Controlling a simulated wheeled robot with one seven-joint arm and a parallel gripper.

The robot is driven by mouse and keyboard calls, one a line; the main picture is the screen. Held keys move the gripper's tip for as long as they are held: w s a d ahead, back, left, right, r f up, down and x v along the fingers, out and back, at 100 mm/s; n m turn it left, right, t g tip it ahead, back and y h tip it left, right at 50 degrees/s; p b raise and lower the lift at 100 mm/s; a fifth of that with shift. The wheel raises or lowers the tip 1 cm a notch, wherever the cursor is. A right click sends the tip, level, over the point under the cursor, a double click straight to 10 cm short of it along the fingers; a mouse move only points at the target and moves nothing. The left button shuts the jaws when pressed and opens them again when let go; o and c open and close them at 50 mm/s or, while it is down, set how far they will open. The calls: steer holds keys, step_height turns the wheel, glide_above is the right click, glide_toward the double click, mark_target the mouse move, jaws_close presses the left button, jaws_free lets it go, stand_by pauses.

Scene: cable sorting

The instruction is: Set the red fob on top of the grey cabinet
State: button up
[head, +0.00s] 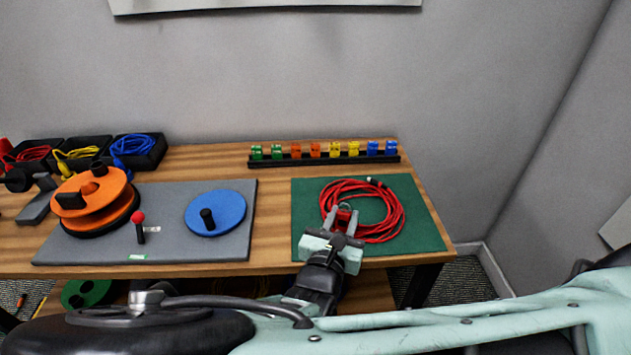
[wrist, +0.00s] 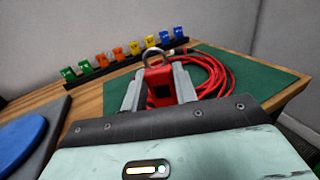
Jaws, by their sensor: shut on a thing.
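The red fob (wrist: 160,85) with a metal ring at its top is held between the fingers of my gripper (wrist: 160,92) in the wrist view. In the head view my gripper (head: 343,222) is over the front part of the green mat, and the red fob (head: 344,216) shows at its tip. Just behind the fob lies a coiled red cable (head: 388,223). How high the fob is above the mat I cannot tell. I cannot make out a grey cabinet in either view.
The green mat (head: 425,230) lies on the wooden table (head: 272,225). A black rack (head: 325,161) of coloured clips stands at the back. To the left are a grey mat (head: 165,195), a blue disc (head: 230,207), an orange reel (head: 105,205) and black cable bins (head: 150,158).

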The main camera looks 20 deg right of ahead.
mark_target(342, 230)
steer(key=shift+f, duration=1.6)
steer(key=shift+f, duration=0.15)
steer(key=o, duration=0.9)
steer(key=shift+o, duration=0.2)
